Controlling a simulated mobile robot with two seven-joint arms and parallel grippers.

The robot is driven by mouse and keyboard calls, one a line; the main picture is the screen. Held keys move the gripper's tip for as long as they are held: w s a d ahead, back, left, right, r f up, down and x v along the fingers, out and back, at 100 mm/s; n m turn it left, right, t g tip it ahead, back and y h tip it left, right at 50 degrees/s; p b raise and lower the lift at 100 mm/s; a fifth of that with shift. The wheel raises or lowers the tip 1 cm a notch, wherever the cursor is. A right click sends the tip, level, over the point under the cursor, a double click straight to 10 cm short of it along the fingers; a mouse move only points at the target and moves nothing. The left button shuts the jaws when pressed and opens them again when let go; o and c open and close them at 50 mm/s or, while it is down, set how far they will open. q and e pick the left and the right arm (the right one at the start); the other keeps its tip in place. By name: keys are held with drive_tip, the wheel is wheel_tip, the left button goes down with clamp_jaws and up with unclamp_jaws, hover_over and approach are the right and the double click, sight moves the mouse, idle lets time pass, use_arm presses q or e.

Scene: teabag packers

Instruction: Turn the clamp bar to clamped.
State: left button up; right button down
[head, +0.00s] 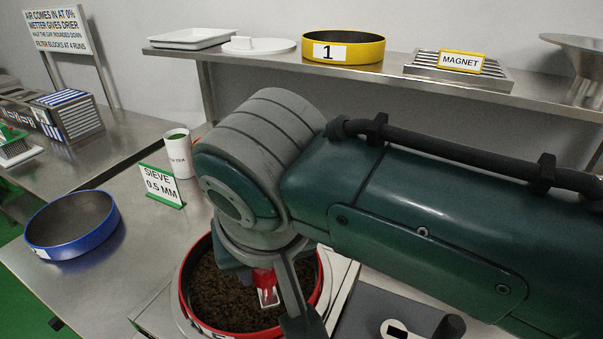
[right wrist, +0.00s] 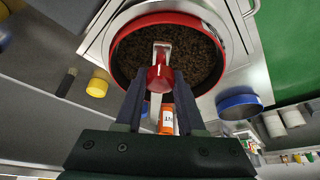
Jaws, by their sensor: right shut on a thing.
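My right gripper (head: 268,283) reaches down over a red-rimmed round sieve (head: 184,290) filled with dark tea. Its jaws are shut on a red piece (head: 263,277) with a pale metal end, which I take to be the clamp bar. In the right wrist view, the red piece (right wrist: 160,78) sits between the two fingers (right wrist: 160,98), and its pale end points over the tea inside the red rim (right wrist: 118,68). My wrist and forearm hide much of the sieve's right side in the head view. My left gripper is not in view.
A blue sieve (head: 115,222) stands at the left, near a "SIEVE 0.5 MM" sign (head: 161,186) and a white cup (head: 179,155). The back shelf holds a yellow sieve (head: 370,48) and a magnet grate (head: 425,70). Bare steel lies around the blue sieve.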

drive_tip(key=shift+s+a, duration=0.1)
drive_tip(key=shift+a, duration=0.2)
drive_tip(key=c, duration=0.5)
unclamp_jaws()
drive_tip(key=shift+a, duration=0.15)
drive_tip(key=p+v, duration=0.1)
drive_tip(key=v, duration=0.9)
drive_tip(key=shift+p, duration=0.35)
drive_tip(key=shift+s+f, duration=0.1)
